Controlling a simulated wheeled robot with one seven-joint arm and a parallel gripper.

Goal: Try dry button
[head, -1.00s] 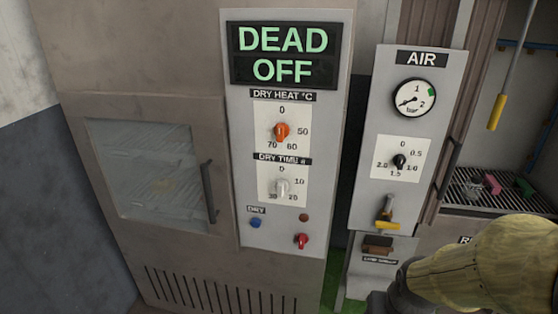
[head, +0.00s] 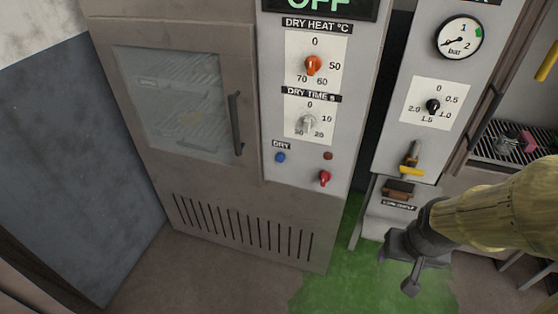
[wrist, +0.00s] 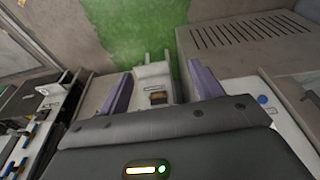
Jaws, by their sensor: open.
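The blue dry button (head: 280,157) sits under the DRY label on the grey control panel (head: 345,110) of the drying cabinet. A small brown-red lamp (head: 328,156) and a red switch (head: 324,178) are to its right. Above are the orange heat knob (head: 313,64) and the pale time knob (head: 307,122). The blue button also shows at the right of the wrist view (wrist: 263,99). My gripper (wrist: 156,85) is open, with its two purple-grey fingers apart and nothing between them. In the head view its end (head: 412,275) is low, right of the panel and apart from the button.
The cabinet door (head: 175,95) has a window and a dark handle (head: 236,123). The air panel (head: 400,145) with a gauge (head: 460,37) and a yellow-handled valve (head: 411,168) stands to the right. Green floor (head: 345,275) is clear in front.

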